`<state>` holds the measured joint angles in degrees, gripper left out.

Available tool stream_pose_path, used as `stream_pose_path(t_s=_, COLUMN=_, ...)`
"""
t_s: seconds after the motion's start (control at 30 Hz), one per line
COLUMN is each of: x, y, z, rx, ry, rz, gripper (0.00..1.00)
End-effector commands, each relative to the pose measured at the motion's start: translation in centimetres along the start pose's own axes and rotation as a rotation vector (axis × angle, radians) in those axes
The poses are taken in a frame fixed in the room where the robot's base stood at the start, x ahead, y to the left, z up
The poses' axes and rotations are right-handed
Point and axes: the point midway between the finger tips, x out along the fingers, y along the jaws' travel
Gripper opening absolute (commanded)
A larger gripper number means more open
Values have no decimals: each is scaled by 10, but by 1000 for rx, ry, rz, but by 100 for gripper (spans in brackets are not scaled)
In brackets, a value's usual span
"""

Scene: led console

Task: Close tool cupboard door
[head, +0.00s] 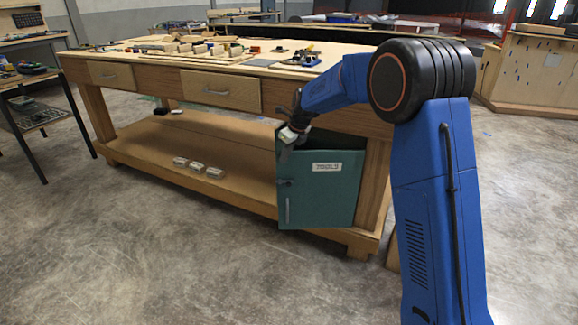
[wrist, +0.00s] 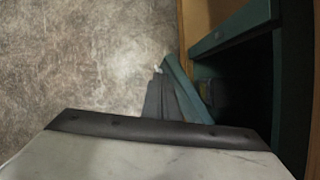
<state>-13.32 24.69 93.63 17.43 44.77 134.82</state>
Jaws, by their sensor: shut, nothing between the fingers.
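The teal tool cupboard door (head: 320,190) bears a white "TOOLS" label and a vertical handle (head: 287,211) near its left edge. It stands partly open under the right end of the workbench, with a dark gap above its top edge. In the wrist view the door (wrist: 188,88) shows as a narrow teal strip, and the dark cupboard interior (wrist: 245,85) lies to its right. My gripper (head: 287,139) is shut and empty, at the door's upper left corner. In the wrist view its fingers (wrist: 158,80) are right beside the door edge; I cannot tell whether they touch.
The wooden workbench (head: 140,65) carries tools and blocks on top. Its lower shelf (head: 150,139) holds several small pale blocks (head: 197,167). A dark side table (head: 30,95) stands at the left. The concrete floor (head: 150,260) in front is clear.

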Motion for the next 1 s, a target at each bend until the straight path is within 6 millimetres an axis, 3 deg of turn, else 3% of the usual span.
stream_pose_path(t_s=0.2, x=12, y=-33, z=27, rx=1, ry=1, rz=0, gripper=0)
stream_pose_path(t_s=0.4, x=17, y=-52, z=40, rx=1, ry=1, rz=0, gripper=0)
stream_pose_path(t_s=1.0, x=18, y=-62, z=46, rx=0, ry=0, rz=0, gripper=0)
